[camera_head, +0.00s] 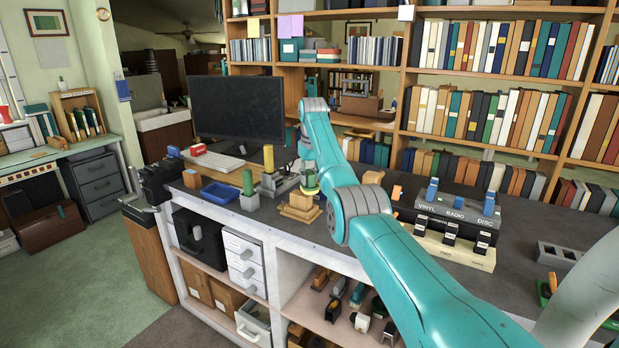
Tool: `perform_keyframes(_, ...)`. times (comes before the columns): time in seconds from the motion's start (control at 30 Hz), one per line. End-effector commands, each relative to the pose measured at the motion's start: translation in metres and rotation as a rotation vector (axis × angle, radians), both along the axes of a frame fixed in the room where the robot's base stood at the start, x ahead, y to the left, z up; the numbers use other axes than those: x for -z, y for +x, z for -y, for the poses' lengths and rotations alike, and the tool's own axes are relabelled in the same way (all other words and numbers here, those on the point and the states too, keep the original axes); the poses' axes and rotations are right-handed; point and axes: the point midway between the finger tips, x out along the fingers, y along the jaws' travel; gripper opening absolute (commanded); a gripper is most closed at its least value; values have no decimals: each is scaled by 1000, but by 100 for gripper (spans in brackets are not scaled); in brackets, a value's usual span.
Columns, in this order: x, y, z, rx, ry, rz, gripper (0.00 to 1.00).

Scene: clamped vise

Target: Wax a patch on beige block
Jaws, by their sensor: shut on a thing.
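A beige wooden block (300,208) with a stepped shape sits on the dark worktop, left of my arm. My gripper (309,181) is just above it, small and partly hidden by my own arm. It is shut on a small green and yellow piece (310,191), which is right over the top of the beige block. I cannot tell whether the piece touches the block. A black vise (157,184) is at the left end of the worktop.
Left of the block stand a green post on a grey base (249,200) and a yellow post (268,158). A labelled switch box (456,213) is at right.

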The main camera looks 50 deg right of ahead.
Motion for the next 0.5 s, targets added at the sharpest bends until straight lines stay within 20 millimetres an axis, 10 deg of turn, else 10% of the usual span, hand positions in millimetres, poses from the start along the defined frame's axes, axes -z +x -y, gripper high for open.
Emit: perform_keyframes(0.5,5,0,0,0,0,0,0)
